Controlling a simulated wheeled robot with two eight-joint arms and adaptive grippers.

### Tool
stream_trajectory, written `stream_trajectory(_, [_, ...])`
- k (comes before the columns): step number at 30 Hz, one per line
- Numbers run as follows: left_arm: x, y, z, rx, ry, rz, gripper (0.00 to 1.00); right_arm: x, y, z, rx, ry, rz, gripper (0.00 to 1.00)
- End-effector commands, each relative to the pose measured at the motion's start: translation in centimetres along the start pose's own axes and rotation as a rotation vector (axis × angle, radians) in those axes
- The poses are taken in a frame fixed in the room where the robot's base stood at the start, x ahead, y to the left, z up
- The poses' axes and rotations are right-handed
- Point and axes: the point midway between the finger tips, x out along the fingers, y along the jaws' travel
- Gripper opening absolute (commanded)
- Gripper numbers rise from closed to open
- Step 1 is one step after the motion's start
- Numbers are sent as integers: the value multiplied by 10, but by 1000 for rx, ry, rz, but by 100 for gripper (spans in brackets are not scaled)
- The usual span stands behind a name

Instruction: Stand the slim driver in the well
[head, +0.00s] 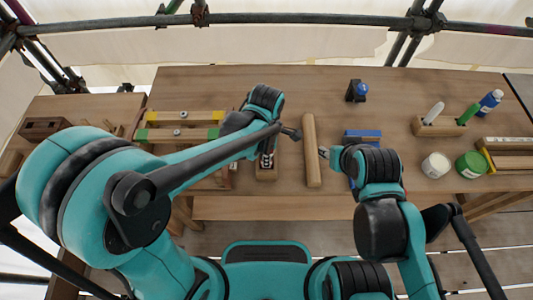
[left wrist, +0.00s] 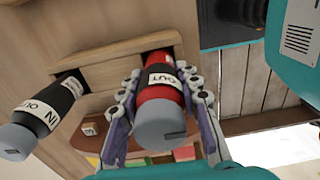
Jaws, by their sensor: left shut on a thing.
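In the left wrist view a red driver (left wrist: 157,92) with a white OUT band and grey end cap sits between the fingers of my left gripper (left wrist: 160,80), which is shut on it. Its far end meets an opening in a wooden block (left wrist: 105,72); how deep it sits is hidden. Which one is the slim driver I cannot tell. In the head view the block (head: 266,174) is partly covered by my left arm. My right gripper (head: 324,153) is beside a wooden rod, its fingers too small to read.
The wooden rod (head: 312,150) lies mid-table, right of the block. A blue object (head: 362,137) is behind my right wrist. The back of the table is mostly clear.

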Motion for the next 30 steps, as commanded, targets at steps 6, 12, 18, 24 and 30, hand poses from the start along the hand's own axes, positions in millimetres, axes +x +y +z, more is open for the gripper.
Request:
stream_trajectory(6, [2,0,0,0,0,0,54,2,0,1,0,0,0,40])
stream_trajectory(12, [2,0,0,0,0,0,54,2,0,1,0,0,0,40])
stream_trajectory(18, [-12,0,0,0,0,0,54,-5,0,-3,0,0,0,40])
stream_trajectory(24, [-56,0,0,0,0,0,54,-17,0,-12,0,0,0,40])
stream_trajectory(30, [-97,0,0,0,0,0,54,-27,0,-19,0,0,0,40])
